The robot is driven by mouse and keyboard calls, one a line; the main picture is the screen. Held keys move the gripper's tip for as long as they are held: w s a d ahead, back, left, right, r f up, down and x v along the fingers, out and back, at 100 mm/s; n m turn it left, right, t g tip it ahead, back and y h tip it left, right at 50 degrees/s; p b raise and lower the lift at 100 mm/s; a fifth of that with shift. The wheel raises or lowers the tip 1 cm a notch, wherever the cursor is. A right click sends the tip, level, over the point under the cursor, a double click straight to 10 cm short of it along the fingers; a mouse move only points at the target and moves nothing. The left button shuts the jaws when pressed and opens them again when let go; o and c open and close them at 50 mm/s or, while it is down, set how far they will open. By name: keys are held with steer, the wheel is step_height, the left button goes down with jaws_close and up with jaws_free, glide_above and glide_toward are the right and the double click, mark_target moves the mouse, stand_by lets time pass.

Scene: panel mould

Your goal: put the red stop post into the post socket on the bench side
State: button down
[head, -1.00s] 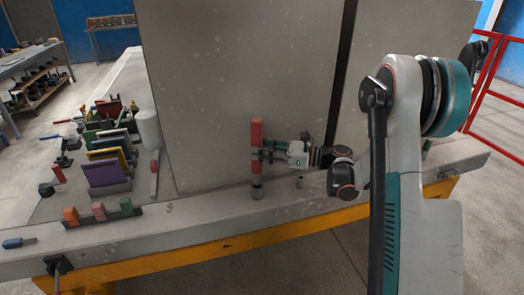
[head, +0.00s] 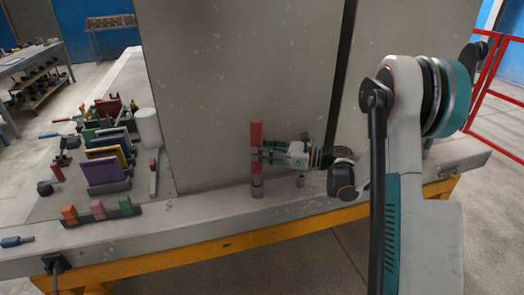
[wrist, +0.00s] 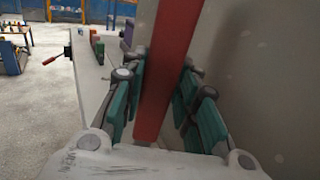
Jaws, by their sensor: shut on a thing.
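The red stop post (head: 257,134) stands upright in front of the tall grey panel in the head view. My gripper (head: 262,155) comes from the right and is shut on the post around its middle. The post (wrist: 168,65) also shows between the teal finger pads (wrist: 160,98) in the wrist view. The post socket (head: 257,192) is a short grey cylinder on the bench side, directly below the post. The post's lower end is at the socket's top; I cannot tell how far it is inside.
A second short grey peg or socket (head: 300,181) stands right of the post. The tall grey panel (head: 240,70) is close behind my gripper. A rack with colored blocks (head: 97,211) and several colored plates (head: 107,172) are at the left. The bench edge between rack and post is clear.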

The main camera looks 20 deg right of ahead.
mark_target(262, 163)
steer(key=shift+f+b, duration=1.6)
steer(key=shift+f, duration=0.85)
steer(key=c, duration=1.2)
jaws_free()
steer(key=v, duration=1.2)
